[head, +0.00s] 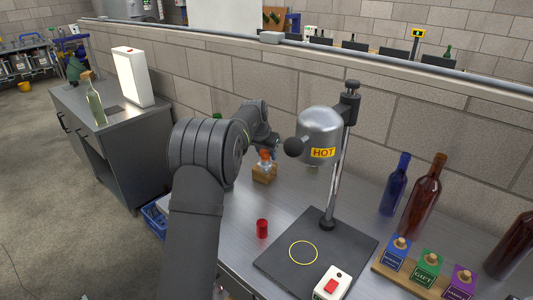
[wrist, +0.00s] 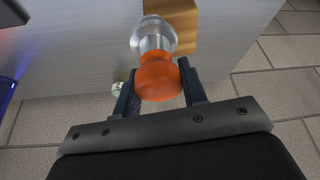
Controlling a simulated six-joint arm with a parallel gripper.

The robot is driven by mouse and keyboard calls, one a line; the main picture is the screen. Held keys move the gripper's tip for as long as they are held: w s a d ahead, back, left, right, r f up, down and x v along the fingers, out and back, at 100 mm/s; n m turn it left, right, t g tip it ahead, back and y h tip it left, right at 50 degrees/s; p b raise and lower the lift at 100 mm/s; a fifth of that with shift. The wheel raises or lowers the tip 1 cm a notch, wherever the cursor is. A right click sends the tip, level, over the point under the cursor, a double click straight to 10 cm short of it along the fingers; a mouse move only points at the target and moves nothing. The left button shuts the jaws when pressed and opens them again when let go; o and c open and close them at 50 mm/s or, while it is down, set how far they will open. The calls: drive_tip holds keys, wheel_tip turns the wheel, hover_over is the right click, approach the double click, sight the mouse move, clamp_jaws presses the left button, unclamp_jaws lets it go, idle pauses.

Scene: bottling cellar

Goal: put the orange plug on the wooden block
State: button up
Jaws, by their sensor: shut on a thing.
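The glass part points away from the camera toward the wooden block (wrist: 185,22). In the head view the plug is upright directly over the wooden block (head: 264,175), which stands on the metal bench. I cannot tell whether the glass touches the block's top. My gripper is partly hidden behind my arm in the head view.
A lamp marked HOT (head: 320,135) hangs just right of the block on a stand with a dark base (head: 285,262). Bottles (head: 422,195) and a rack of small boxes (head: 430,268) are at right. A wall runs behind.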

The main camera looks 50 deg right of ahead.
drive_tip(key=shift+f, duration=0.15)
drive_tip(key=o, duration=1.1)
drive_tip(key=v, duration=1.2)
drive_tip(key=shift+r, duration=0.2)
